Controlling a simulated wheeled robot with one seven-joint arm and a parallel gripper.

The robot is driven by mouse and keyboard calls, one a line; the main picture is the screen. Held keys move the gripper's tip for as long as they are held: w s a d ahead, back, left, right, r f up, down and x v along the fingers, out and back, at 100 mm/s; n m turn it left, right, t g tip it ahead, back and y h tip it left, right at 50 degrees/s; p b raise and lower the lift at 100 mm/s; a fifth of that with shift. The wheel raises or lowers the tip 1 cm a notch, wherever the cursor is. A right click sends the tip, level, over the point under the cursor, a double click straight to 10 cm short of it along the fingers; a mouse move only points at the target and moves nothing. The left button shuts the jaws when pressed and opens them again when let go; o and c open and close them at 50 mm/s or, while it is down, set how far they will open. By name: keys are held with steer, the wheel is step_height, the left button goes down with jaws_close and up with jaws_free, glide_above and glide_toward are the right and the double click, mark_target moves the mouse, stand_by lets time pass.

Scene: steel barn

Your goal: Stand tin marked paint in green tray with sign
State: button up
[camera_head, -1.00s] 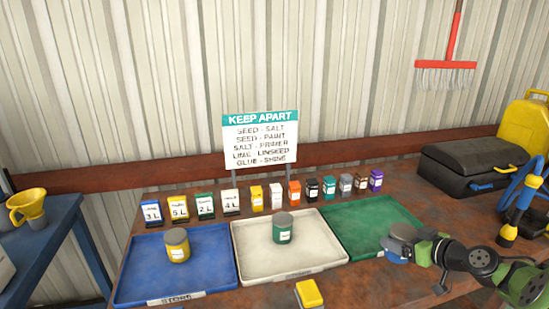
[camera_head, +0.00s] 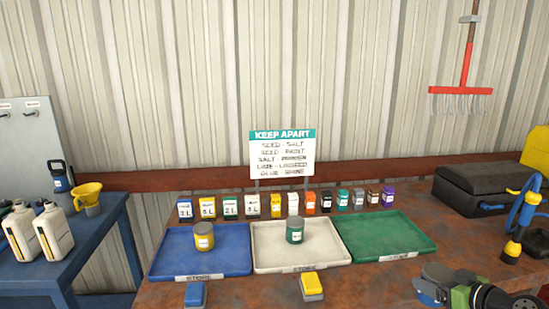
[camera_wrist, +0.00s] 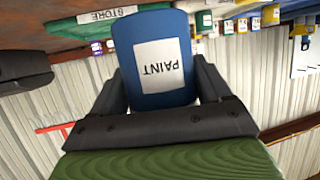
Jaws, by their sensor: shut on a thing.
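A blue tin marked PAINT (camera_wrist: 155,50) is between the fingers of my gripper (camera_wrist: 158,95) in the wrist view, with its label upside down there. In the head view my gripper (camera_head: 432,284) is low at the right, in front of and right of the green tray, and holds the blue tin, mostly hidden. The green tray (camera_head: 385,236) is empty. The sign headed KEEP APART (camera_head: 283,154) stands behind the trays and lists pairs, among them seed and paint.
The blue tray (camera_head: 225,262) holds a yellow tin (camera_head: 203,236). The white tray (camera_head: 272,257) holds a green tin (camera_head: 295,231). Several small containers stand in a row behind the trays. A black case (camera_head: 470,190) and a blue-and-yellow tool (camera_head: 521,215) stand at the right.

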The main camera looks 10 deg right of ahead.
steer(key=s+a+f+n+g+y+p, duration=0.1)
steer(key=a+f+n+g+y+p, duration=0.1)
steer(key=a, duration=1.2)
steer(key=s+a+f+n+g+y+p, duration=0.2)
steer(key=a+f+n+y, duration=0.3)
steer(key=a, duration=1)
steer(key=shift+f+n+g+p, duration=0.5)
steer(key=shift+f+g+p, duration=0.05)
steer(key=shift+f+g, duration=0.05)
steer(key=shift+s, duration=0.1)
